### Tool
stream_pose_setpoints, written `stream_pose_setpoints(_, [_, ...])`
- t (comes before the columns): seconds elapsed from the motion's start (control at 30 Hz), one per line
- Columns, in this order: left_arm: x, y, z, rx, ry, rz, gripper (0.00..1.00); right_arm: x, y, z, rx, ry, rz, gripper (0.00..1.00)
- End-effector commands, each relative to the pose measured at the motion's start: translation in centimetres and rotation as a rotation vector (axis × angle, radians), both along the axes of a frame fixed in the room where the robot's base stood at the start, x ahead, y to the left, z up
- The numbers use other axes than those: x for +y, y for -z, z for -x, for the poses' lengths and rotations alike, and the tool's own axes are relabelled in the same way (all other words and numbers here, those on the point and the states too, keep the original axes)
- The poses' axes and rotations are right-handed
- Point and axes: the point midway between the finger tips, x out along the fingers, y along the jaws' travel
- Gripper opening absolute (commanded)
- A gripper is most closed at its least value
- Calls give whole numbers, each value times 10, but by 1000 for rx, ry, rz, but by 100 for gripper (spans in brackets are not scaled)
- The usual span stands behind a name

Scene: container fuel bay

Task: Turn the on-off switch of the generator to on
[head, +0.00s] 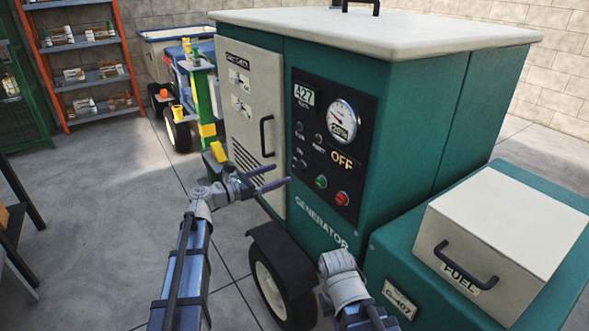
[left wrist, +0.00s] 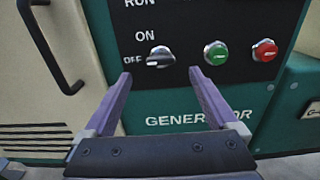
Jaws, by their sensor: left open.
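The green generator (head: 400,130) has a black control panel on its front, with OFF lit on it. My left gripper (head: 281,174) is open and empty in front of the panel's lower left. In the left wrist view its two purple fingers (left wrist: 160,75) lie below and either side of the knob, apart from it. My right arm shows at the bottom, its gripper not visible.
A green button (left wrist: 215,53) and a red button (left wrist: 264,50) sit right of the switch. A cabinet door with a black handle (head: 267,136) is left of the panel. A wheel (head: 270,292) and the fuel box (head: 505,220) are below and to the right.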

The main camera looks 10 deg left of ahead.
Motion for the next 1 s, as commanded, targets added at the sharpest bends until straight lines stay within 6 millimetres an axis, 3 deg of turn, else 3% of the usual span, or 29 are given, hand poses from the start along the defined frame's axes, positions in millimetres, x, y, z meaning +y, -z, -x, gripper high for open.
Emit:
stream_pose_setpoints(0.4, [-47,0,-38,-1,2,-3,92,0,0,0,0,0,0,0])
stream_pose_setpoints(0.87, [-56,0,-44,-1,2,-3,92,0,0,0,0,0,0,0])
stream_pose_setpoints(1.0, [-55,0,-44,-1,2,-3,77,0,0,0,0,0,0,0])
